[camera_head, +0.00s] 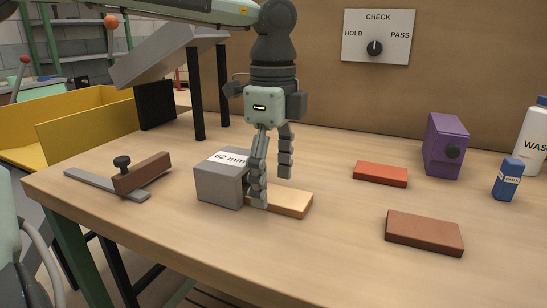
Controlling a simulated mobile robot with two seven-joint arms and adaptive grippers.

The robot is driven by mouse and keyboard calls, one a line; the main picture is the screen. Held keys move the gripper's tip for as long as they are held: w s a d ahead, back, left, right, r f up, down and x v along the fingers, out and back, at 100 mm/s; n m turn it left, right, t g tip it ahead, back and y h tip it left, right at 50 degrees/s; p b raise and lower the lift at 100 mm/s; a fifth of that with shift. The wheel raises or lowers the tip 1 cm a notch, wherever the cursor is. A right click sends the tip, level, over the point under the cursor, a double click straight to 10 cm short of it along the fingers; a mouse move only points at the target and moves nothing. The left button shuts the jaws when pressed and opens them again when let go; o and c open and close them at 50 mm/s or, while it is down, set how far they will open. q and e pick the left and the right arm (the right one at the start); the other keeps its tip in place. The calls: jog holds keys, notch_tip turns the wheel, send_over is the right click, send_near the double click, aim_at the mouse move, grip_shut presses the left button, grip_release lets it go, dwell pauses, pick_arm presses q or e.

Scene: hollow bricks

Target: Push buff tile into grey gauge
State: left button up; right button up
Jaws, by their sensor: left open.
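The buff tile (290,204) lies flat on the wooden table, just right of the grey gauge. The grey gauge (219,187) is a block marked "62 mm" on top. The tile's left end is hidden behind a finger, so I cannot tell whether it touches the gauge. My left gripper (273,190) points down over the tile, its fingers open and apart. One finger is beside the gauge's right side, near the tile's left end; the other is above and behind the tile. My right gripper is not in view.
An orange-red tile (380,174) and a brown tile (424,233) lie to the right. A purple box (444,146), a blue bottle (508,180) and a white bottle (535,143) stand at the far right. A brown-and-metal square (141,173) lies left. The table's front middle is clear.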

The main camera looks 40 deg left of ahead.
pick_arm(q)
jog(key=shift+f, duration=0.5)
jog(key=c, duration=1.3)
jog(key=shift+c, duration=0.2)
jog(key=shift+c, duration=0.2)
jog(key=shift+b, duration=0.4)
jog(key=shift+f+b, duration=0.1)
jog(key=shift+b, duration=0.35)
jog(key=shift+o, duration=0.2)
